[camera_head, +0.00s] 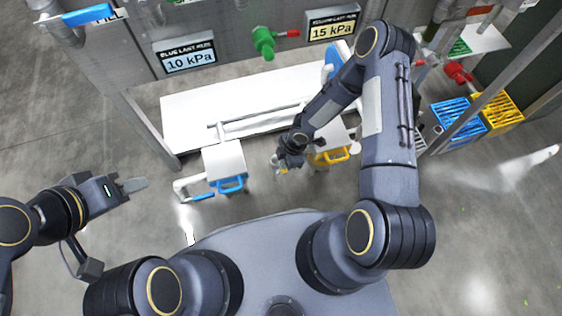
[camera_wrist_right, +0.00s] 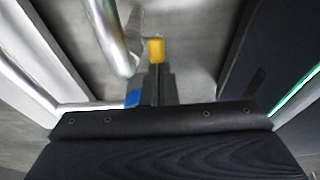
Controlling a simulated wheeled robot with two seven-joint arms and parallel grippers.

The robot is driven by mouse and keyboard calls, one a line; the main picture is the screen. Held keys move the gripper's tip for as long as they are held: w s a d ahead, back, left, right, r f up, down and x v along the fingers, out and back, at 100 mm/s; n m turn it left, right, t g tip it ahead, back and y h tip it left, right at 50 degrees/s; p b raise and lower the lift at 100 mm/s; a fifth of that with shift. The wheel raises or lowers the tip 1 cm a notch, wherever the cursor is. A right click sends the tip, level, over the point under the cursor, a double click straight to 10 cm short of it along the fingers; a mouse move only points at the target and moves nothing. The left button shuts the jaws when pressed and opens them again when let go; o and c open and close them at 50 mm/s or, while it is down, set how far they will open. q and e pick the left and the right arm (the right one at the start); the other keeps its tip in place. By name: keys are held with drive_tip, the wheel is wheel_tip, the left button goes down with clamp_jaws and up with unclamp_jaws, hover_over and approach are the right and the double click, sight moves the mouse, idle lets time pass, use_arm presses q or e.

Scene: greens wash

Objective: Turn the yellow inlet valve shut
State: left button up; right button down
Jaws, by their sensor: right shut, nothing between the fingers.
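My right gripper (camera_head: 283,168) is shut and empty in the middle of the head view, low in front of the white bench. A small yellow piece (camera_wrist_right: 156,50) shows right at its fingertips in the right wrist view; I cannot tell whether they touch. It may be the yellow inlet valve's handle, but most of it is hidden. A yellow looped handle (camera_head: 335,157) on a white unit is just right of the right gripper in the head view. My left gripper (camera_head: 138,184) is at the left, over bare floor and away from the fixtures; its jaw opening is unclear.
A blue looped handle (camera_head: 231,186) sits on another white unit to the left. Pale pipes run beside both units. A green valve (camera_head: 264,42) with a red end is on the panel above. Blue (camera_head: 458,115) and yellow (camera_head: 497,112) crates stand at right. Floor at left is clear.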

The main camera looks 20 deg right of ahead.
drive_tip(key=shift+d, duration=0.1)
idle(0.3)
